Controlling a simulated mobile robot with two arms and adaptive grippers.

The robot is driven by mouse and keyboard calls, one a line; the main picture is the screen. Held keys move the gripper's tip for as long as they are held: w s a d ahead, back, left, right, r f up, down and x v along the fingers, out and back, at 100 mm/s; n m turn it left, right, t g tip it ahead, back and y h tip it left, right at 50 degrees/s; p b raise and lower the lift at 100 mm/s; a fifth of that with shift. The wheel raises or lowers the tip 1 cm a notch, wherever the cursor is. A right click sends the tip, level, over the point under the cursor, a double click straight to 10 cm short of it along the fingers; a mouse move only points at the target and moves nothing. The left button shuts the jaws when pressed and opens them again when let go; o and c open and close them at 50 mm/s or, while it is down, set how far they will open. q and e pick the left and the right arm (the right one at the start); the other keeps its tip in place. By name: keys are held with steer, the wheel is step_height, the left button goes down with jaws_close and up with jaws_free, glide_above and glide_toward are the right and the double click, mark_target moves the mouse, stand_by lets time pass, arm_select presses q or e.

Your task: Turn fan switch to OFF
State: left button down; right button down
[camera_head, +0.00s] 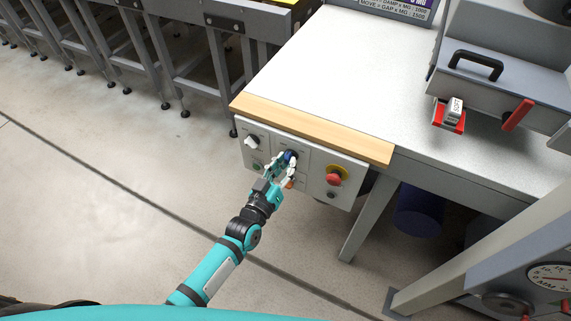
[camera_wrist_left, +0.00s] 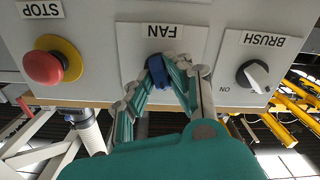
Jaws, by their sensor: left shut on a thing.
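The fan switch is a dark blue knob (camera_head: 291,155) in the middle of the grey control panel (camera_head: 318,166) on the front of the table. In the left wrist view the blue knob (camera_wrist_left: 157,69) sits close to the FAN label (camera_wrist_left: 163,31), which appears upside down. My left gripper (camera_head: 286,162) is shut on this knob, with its fingers on either side in the left wrist view (camera_wrist_left: 165,75). The fingers and palm hide part of the knob and its position markings, so I cannot tell which way it points. My right gripper is not in view.
A brush knob (camera_head: 252,142) and a red stop button on a yellow ring (camera_head: 335,176) flank the fan switch. A wooden edge strip (camera_head: 310,128) runs above the panel. Grey metal frames (camera_head: 180,60) stand behind. The floor left of the table is clear.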

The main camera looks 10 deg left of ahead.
arm_select(q)
steer(key=n, duration=0.4)
steer(key=shift+n+b, duration=0.35)
steer(key=shift+n, duration=0.05)
stand_by(0.4)
steer(key=c, duration=1.3)
jaws_free()
steer(key=v, duration=1.2)
